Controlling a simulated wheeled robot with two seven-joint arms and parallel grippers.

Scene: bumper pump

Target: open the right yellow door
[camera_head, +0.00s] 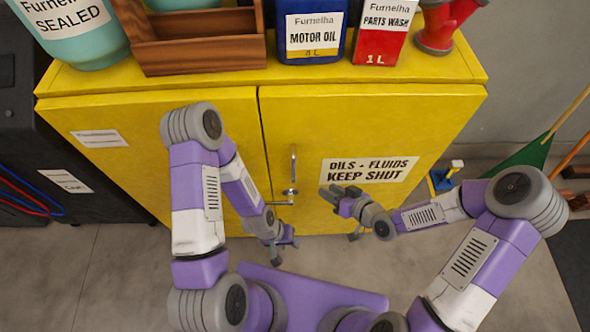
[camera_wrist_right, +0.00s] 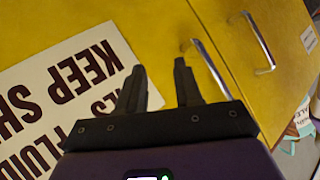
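The right yellow door (camera_head: 390,115) of the cabinet is shut and bears a white "OILS + FLUIDS KEEP SHUT" sign (camera_head: 368,170). Its upright metal handle (camera_head: 293,160) is near the seam between the doors. In the right wrist view this handle (camera_wrist_right: 210,68) is right of the fingertips and apart from them. My right gripper (camera_head: 328,193) is open and empty in front of the door, just right of the handle; its two fingers (camera_wrist_right: 160,70) stand apart. My left gripper (camera_head: 285,251) is open and empty, low in front of the cabinet.
The left yellow door (camera_head: 130,150) is shut, partly hidden by my left arm; its handle (camera_wrist_right: 258,38) shows in the wrist view. A wooden crate (camera_head: 200,55), motor oil can (camera_head: 312,30) and red can (camera_head: 382,30) stand on top.

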